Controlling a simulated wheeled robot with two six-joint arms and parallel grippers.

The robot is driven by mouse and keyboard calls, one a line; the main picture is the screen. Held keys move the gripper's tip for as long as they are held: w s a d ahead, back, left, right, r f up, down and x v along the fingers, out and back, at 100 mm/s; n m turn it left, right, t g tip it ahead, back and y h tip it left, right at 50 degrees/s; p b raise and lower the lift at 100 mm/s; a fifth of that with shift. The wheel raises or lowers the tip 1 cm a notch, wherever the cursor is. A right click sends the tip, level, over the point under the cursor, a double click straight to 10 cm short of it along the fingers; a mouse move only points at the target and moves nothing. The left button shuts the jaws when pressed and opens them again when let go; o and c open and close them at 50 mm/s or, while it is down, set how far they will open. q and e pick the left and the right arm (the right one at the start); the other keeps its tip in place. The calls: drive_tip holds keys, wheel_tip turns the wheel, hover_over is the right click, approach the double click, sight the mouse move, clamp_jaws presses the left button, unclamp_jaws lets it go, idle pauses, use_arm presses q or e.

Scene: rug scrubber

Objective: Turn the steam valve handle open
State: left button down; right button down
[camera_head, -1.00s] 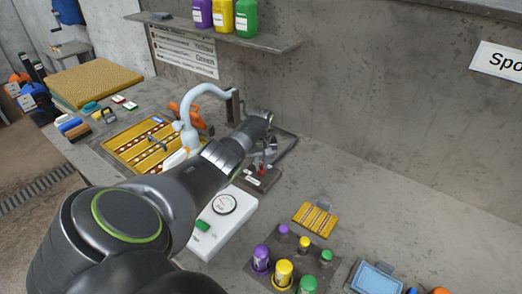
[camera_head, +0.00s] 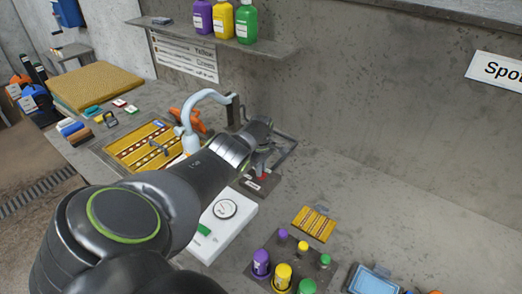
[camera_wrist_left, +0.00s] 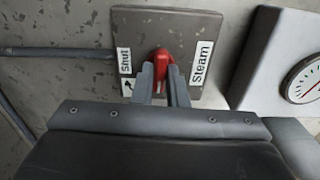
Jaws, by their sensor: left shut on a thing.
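The steam valve handle is red (camera_wrist_left: 160,62); it sits on a dark square plate (camera_wrist_left: 203,28) with a "Shut" label on the left and a "Steam" label on the right in the left wrist view. My left gripper (camera_wrist_left: 162,88) is shut on the handle, one finger on each side of it. In the head view the left gripper (camera_head: 260,168) reaches down to the valve plate (camera_head: 252,186), and only a bit of red shows beneath it. The lower part of the handle is hidden by the fingers. My right gripper is not in view.
A white box with a round gauge (camera_head: 224,209) stands just in front of the valve. A pale curved pipe (camera_head: 205,98) rises beside the slotted yellow tray (camera_head: 140,147). A rack of coloured bottles (camera_head: 283,274) stands at front right.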

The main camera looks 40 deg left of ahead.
use_arm(q)
drive_tip(key=shift+r, duration=0.1)
idle(0.5)
drive_tip(key=c, duration=1.4)
unclamp_jaws()
drive_tip(key=shift+c, duration=0.2)
wheel_tip(320, 180, up, 6)
drive_tip(key=p, duration=0.4)
drive_tip(key=shift+r, duration=0.25)
wheel_tip(320, 180, up, 11)
drive_tip(key=shift+f, duration=0.2)
